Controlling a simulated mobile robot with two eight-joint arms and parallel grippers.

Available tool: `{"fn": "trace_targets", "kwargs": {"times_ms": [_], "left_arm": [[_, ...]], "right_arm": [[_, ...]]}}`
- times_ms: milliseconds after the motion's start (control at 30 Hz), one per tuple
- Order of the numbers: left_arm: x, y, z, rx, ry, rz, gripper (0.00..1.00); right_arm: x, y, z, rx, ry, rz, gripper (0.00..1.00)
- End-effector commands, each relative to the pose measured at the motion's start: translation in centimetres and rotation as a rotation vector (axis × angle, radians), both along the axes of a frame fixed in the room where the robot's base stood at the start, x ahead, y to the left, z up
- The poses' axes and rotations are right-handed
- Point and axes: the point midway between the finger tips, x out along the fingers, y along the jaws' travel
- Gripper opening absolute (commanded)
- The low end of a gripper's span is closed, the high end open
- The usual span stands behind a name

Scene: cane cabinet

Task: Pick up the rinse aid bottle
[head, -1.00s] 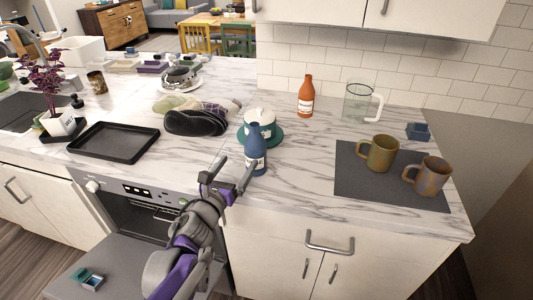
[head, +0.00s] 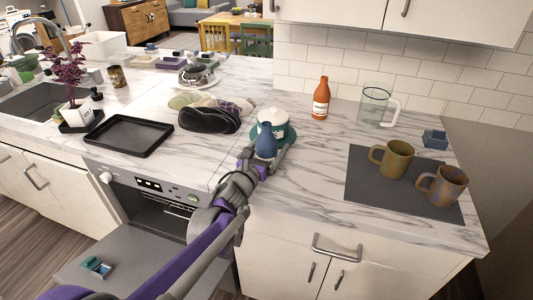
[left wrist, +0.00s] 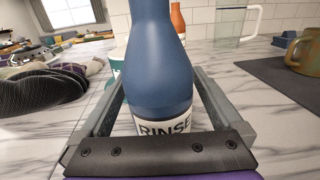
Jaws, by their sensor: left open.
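The rinse aid bottle is a dark blue bottle (head: 265,139) standing upright on the marble counter, with only its upper part showing above my gripper in the head view. In the left wrist view the blue bottle (left wrist: 158,65) fills the middle, and its white label reads "RINSE". My left gripper (head: 266,153) is open around the bottle, with one finger on each side of it. In the left wrist view the fingers of my left gripper (left wrist: 155,98) flank the bottle's body. My right gripper is not in view.
Dark oven mitts (head: 208,120) lie to the left, beside a black tray (head: 128,135). An orange bottle (head: 320,100), a glass pitcher (head: 372,106) and two mugs on a grey mat (head: 365,190) are to the right.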

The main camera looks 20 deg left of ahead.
Motion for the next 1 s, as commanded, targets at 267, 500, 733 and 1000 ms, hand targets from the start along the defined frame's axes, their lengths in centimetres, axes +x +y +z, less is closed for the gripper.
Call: {"fn": "trace_targets", "kwargs": {"times_ms": [267, 500, 733, 1000], "left_arm": [[1.46, -0.18, 0.02, 0.001, 0.001, 0.001, 1.0], [1.43, -0.17, 0.02, 0.001, 0.0, 0.001, 0.77], [1.42, -0.17, 0.02, 0.001, 0.0, 0.001, 0.35], [1.41, -0.18, 0.06, 0.0, 0.0, 0.001, 0.0]], "right_arm": [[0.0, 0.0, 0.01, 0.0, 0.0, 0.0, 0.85], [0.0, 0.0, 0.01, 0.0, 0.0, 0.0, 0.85], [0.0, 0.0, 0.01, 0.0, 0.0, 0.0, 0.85], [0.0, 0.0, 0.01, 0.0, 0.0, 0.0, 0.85]]}}
